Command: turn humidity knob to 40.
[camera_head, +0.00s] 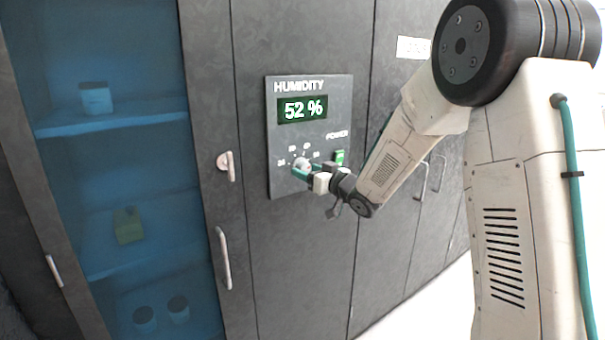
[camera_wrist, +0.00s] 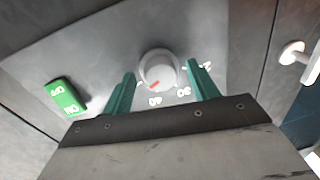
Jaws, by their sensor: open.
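The humidity knob (camera_head: 303,163) is a round pale dial on a grey panel (camera_head: 283,140) headed HUMIDITY. The green display (camera_head: 302,108) reads 52 %. In the wrist view the knob (camera_wrist: 158,66) carries a red mark near its lower edge, pointing down and slightly left. The 40 label (camera_wrist: 155,101) is just below it, with another label to the right; the left finger may hide others. My gripper (camera_wrist: 162,84) is open, its green fingers on either side of the knob with gaps showing. In the head view my gripper (camera_head: 303,175) is at the knob and partly covers it.
A green power switch (camera_wrist: 65,96) sits beside the knob; it also shows in the head view (camera_head: 339,157). A blue glass-fronted cabinet (camera_head: 110,190) with items on shelves is at left. Door handles (camera_head: 224,258) stick out left of and below the panel.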

